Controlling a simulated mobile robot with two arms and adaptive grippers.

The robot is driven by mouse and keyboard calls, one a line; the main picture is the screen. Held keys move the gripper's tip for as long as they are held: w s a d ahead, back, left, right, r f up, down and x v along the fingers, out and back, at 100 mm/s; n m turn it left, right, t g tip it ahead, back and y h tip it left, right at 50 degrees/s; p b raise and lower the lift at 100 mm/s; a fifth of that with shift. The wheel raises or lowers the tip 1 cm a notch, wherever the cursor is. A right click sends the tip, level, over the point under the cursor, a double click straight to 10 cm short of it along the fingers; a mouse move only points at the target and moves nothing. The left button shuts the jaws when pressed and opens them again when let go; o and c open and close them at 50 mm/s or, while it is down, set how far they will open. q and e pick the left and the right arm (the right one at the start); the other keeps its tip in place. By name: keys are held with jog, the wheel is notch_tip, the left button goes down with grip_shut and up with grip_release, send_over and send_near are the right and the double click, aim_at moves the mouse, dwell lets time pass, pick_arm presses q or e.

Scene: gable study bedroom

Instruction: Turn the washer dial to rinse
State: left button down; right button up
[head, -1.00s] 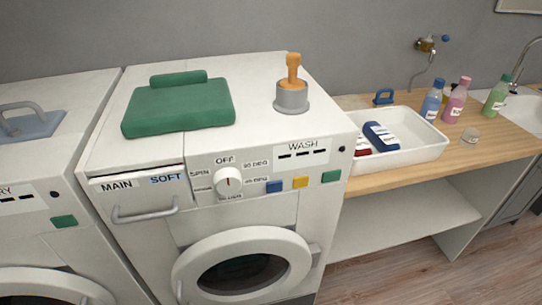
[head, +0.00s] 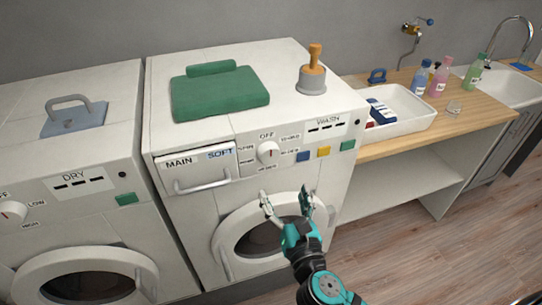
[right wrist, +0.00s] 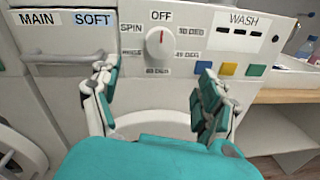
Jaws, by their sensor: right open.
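The washer (head: 210,139) stands in the middle of the head view. Its white round dial (head: 268,152) sits on the front panel, with a red pointer mark aimed up at OFF. The dial also shows in the right wrist view (right wrist: 160,45), ringed by OFF, SPIN, a partly readable rinse label (right wrist: 132,80) at the left, and several degree labels. My right gripper (head: 286,203) is open and empty, below the dial and in front of the round door (head: 231,228). In the right wrist view its fingers (right wrist: 156,80) are spread below and either side of the dial, apart from it. My left gripper is not in view.
A drawer with a handle (head: 205,186) is left of the dial. Blue, yellow (head: 323,152) and green buttons are to its right. A dryer (head: 70,150) stands at the left. A white tray (head: 408,123) is on the counter.

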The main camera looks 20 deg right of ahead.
aim_at(270, 159)
jog(key=w+p, duration=0.1)
jog(key=w, duration=0.4)
jog(key=w+p, duration=0.1)
jog(key=w, duration=0.5)
jog(key=shift+w+d, duration=0.2)
jog(key=shift+w, duration=0.55)
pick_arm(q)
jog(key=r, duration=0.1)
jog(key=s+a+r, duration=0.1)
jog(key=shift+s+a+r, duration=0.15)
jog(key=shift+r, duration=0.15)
pick_arm(e)
jog(key=shift+c, duration=0.8)
jog(key=c, duration=1)
